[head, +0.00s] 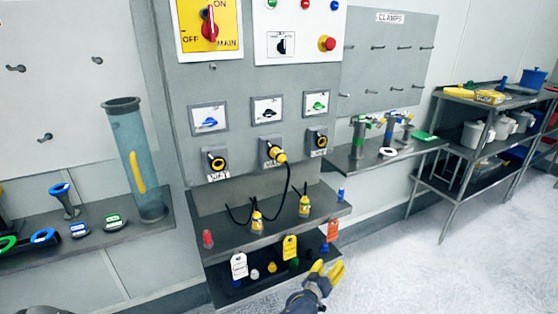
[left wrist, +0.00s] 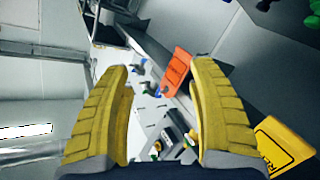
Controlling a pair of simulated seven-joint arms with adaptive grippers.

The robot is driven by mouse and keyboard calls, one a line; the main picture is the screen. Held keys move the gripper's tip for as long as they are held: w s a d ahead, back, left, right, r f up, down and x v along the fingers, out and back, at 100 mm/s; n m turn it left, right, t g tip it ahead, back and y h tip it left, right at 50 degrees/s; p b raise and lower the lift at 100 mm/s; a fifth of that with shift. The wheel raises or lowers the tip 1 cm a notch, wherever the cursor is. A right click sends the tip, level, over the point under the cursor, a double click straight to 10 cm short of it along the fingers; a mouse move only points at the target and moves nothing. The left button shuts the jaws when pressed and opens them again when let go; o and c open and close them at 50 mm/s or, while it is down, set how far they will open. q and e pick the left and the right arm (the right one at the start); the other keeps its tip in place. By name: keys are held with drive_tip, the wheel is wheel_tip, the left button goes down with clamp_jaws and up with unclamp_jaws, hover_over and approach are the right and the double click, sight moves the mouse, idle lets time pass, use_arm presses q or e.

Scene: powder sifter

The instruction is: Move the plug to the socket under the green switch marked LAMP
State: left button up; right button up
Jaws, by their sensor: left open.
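On the grey panel, a green switch (head: 317,102) sits at the right of a row, beside a black switch (head: 267,113) and a blue switch (head: 209,122). A socket (head: 318,139) is under the green switch and looks empty; its label is too small to read. A yellow and black plug (head: 279,156) with a black cord is in the middle socket, under the black switch. The left socket (head: 215,160) also looks empty. My left gripper (head: 326,274) is open and empty, low in front of the panel's shelves; its yellow fingers (left wrist: 160,115) frame nothing held. My right gripper is not in view.
Two yellow-topped pieces (head: 257,221) (head: 305,207) stand on the panel's shelf among black cords. White, yellow and orange tags (head: 333,231) hang near the lower shelf; the orange tag (left wrist: 176,72) shows in the left wrist view. Floor right of my gripper is clear.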

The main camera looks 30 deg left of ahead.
use_arm(q)
drive_tip(key=w+a+r+n+t+y, duration=0.1)
drive_tip(key=w+r+n+t+y, duration=0.2)
drive_tip(key=r, duration=0.7)
drive_tip(key=w+a+r+n+t, duration=0.2)
drive_tip(key=w+r+n, duration=0.15)
drive_tip(key=r, duration=0.75)
wheel_tip(320, 180, up, 24)
drive_tip(key=n+g+y, duration=0.9)
drive_tip(key=n+y, duration=0.6)
drive_tip(key=n, duration=1.7)
hover_over(285, 162)
drive_tip(key=d, duration=0.4)
drive_tip(key=f+n+g, duration=0.1)
drive_tip(key=s+a+f+n+g+h, duration=0.1)
drive_tip(key=f, duration=0.1)
drive_tip(key=f+n, duration=0.1)
drive_tip(key=f, duration=0.1)
drive_tip(key=shift+s+a+n+g+h, duration=0.15)
drive_tip(key=shift+s+n+g+h, duration=0.2)
drive_tip(key=shift+g+h, duration=0.05)
